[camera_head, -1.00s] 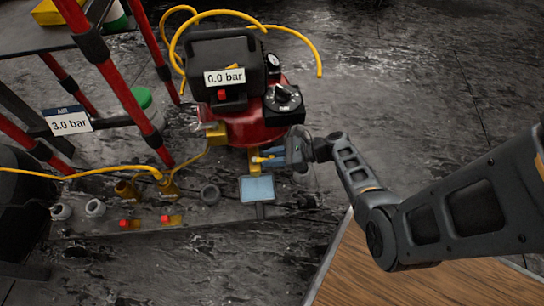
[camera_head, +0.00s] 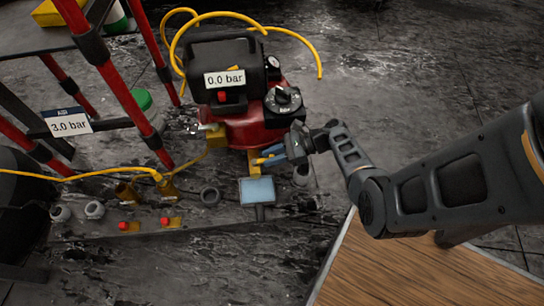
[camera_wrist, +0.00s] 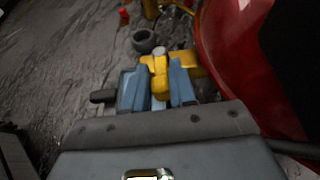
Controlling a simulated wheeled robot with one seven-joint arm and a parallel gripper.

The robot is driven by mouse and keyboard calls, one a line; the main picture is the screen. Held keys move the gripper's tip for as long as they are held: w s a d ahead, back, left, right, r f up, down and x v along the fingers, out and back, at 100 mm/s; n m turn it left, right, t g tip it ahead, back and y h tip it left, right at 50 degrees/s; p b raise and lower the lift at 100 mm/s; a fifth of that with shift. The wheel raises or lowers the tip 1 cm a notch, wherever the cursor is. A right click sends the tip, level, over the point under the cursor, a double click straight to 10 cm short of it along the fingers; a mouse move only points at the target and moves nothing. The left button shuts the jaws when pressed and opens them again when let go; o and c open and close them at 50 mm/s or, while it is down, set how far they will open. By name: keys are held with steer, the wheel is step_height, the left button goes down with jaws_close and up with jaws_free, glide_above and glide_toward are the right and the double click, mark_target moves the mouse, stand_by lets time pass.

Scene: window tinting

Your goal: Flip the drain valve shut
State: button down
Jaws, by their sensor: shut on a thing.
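The drain valve, a small yellow fitting (camera_head: 256,162), sits low on the front of the red tank (camera_head: 243,131). My gripper (camera_head: 270,156) has blue fingers at its right side. In the wrist view, the yellow valve lever (camera_wrist: 160,78) stands between the two blue fingers of my gripper (camera_wrist: 158,90). The gripper is shut on the lever. The exact angle of the lever against the valve body is hard to tell.
Red posts (camera_head: 120,85) stand at left. A wooden surface (camera_head: 400,270) is at lower right.

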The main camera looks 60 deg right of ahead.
steer(key=c, duration=1)
jaws_free()
steer(key=p+v, duration=0.2)
steer(key=v, duration=0.5)
steer(key=shift+s+d+r+p, duration=0.2)
steer(key=shift+s+d+p, duration=0.05)
steer(key=shift+s+p, duration=0.05)
